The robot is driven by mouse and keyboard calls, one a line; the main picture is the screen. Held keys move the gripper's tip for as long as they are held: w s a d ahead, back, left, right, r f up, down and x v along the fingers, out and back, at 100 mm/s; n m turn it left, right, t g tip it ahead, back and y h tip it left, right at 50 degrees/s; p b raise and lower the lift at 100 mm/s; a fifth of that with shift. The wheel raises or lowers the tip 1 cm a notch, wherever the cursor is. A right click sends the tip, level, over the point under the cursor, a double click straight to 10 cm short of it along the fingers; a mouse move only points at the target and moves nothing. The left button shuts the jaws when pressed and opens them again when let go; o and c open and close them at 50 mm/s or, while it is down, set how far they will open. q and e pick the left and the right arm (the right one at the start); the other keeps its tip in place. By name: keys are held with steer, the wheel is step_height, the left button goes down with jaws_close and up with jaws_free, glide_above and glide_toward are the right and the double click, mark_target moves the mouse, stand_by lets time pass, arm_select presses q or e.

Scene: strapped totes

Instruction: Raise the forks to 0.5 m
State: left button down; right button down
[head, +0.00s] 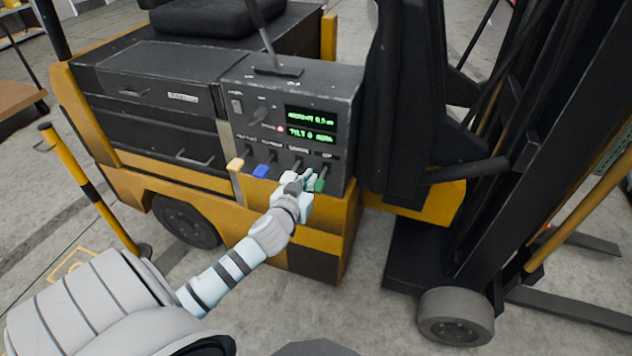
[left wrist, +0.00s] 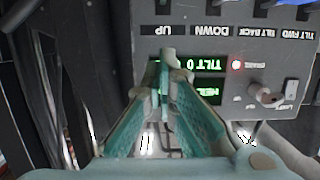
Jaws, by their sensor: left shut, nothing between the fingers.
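The grey control panel (head: 290,110) of a yellow and black forklift faces me. Its green display (head: 311,124) seems to read height 0.5 m and, below, tilt 0. Along its lower edge are an orange lever (head: 236,164), a blue lever (head: 261,171), a white lever (head: 288,176) and a green lever (head: 319,185). My left gripper (head: 304,183) is shut and empty beside the green lever; I cannot tell if it touches. In the left wrist view its fingertips (left wrist: 168,55) are just below the UP label (left wrist: 171,31). The forks (head: 575,308) extend at the lower right. My right gripper is out of view.
The black mast (head: 515,140) stands to the right of the panel, with a front wheel (head: 455,316) below. A yellow and black post (head: 90,185) stands at left. A red light (left wrist: 236,64) and a knob (left wrist: 262,95) are on the panel. Floor at lower left is open.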

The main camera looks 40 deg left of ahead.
arm_select(q)
glide_above(317, 190)
steer(key=shift+w+a+f, duration=0.1)
steer(key=shift+a+f, duration=0.05)
steer(key=shift+f, duration=0.65)
step_height(317, 190, down, 3)
steer(key=shift+f+b, duration=0.1)
steer(key=shift+b, duration=0.6)
steer(key=shift+f, duration=0.4)
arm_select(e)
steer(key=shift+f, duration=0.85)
